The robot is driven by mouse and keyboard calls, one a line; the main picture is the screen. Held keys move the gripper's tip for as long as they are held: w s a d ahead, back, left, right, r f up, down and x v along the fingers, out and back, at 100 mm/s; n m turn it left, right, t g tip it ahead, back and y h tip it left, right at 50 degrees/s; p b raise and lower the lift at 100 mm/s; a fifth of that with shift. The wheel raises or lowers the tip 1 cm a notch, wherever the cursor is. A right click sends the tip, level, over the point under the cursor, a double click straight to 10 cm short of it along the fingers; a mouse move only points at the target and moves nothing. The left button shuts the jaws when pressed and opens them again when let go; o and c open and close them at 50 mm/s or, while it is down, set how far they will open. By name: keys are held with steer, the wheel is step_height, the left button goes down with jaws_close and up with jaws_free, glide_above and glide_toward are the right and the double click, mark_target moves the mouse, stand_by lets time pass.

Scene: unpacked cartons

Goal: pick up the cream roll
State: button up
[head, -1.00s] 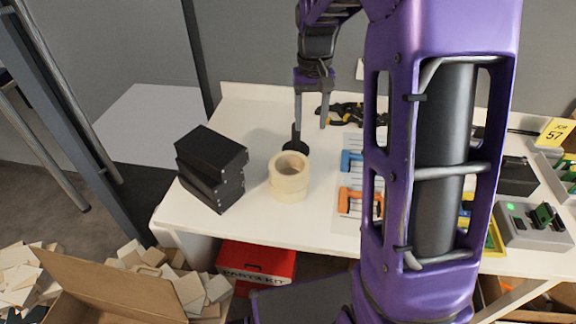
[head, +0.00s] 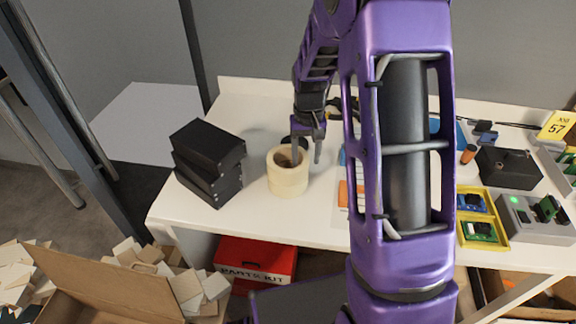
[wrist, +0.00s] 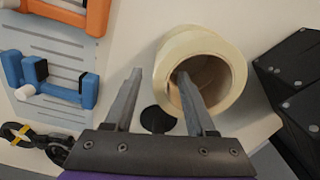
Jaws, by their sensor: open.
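The cream roll (head: 288,184) stands upright on the white table, its round hole facing up. It looks like a thick ring of tape and also shows in the wrist view (wrist: 234,62). My gripper (head: 306,158) is open and empty, pointing down at the roll's right side. In the wrist view, one finger of my gripper (wrist: 159,74) overlaps the roll's hole and the other is outside the ring, so the near wall appears between them. I cannot tell how deep the fingertip reaches or whether it touches the roll.
A stack of black boxes (head: 208,183) stands just left of the roll. A round black object (wrist: 157,120) lies close behind it. Orange (wrist: 66,12) and blue (wrist: 52,86) clamps lie on a striped sheet to the roll's right. The table (head: 200,225) is clear in front.

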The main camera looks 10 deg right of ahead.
steer(key=shift+f, duration=0.4)
jaws_close()
steer(key=shift+r, duration=0.15)
step_height(320, 180, up, 10)
steer(key=shift+f+p, duration=0.1)
steer(key=shift+p, duration=0.75)
